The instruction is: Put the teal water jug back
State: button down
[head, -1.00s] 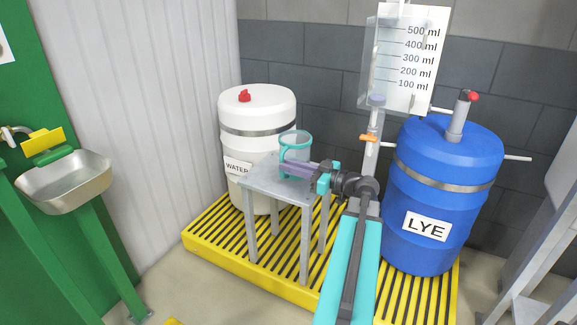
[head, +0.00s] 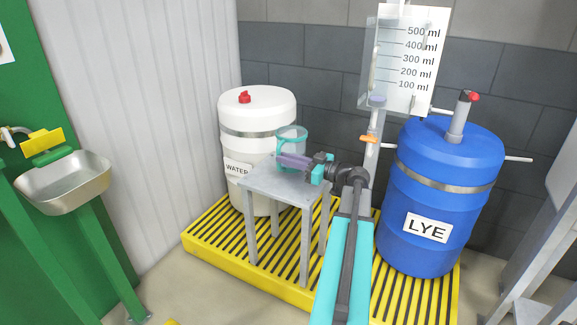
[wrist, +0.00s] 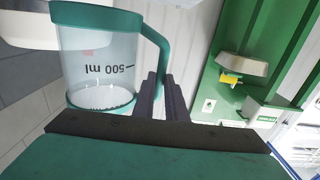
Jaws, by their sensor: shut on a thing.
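The teal-rimmed clear water jug (head: 292,134) is upright at the back edge of the small grey table, in front of the white barrel. In the wrist view the jug (wrist: 97,65) shows a "500 ml" mark and a teal handle (wrist: 160,45). My gripper (head: 284,160) reaches in from the right, shut on the handle. Its dark fingers (wrist: 163,88) close around the handle's lower part. The jug's lower part is partly hidden by my gripper in the head view, so I cannot tell whether its base touches the table.
The grey table (head: 268,188) has a clear top and stands on a yellow grating (head: 215,248). The white WATER barrel (head: 250,110) is behind it. The blue LYE barrel (head: 440,190) and a measuring column (head: 410,60) stand to the right. A metal sink (head: 65,182) is at left.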

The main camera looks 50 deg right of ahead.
jog(key=shift+w+d+f+b, duration=0.1)
jog(key=shift+w+f+b, duration=0.1)
jog(key=shift+f, duration=0.4)
jog(key=shift+w+d+f+b, duration=0.1)
jog(key=shift+w+d+f, duration=0.05)
jog(key=shift+f, duration=0.45)
jog(key=shift+w+d+f+b, duration=0.1)
jog(key=shift+w+f+b, duration=0.1)
jog(key=shift+f, duration=0.55)
jog(key=c, duration=1.8)
grip_release()
jog(key=shift+s, duration=0.25)
jog(key=p+v, duration=0.1)
jog(key=v, duration=1)
jog(key=shift+s, duration=0.3)
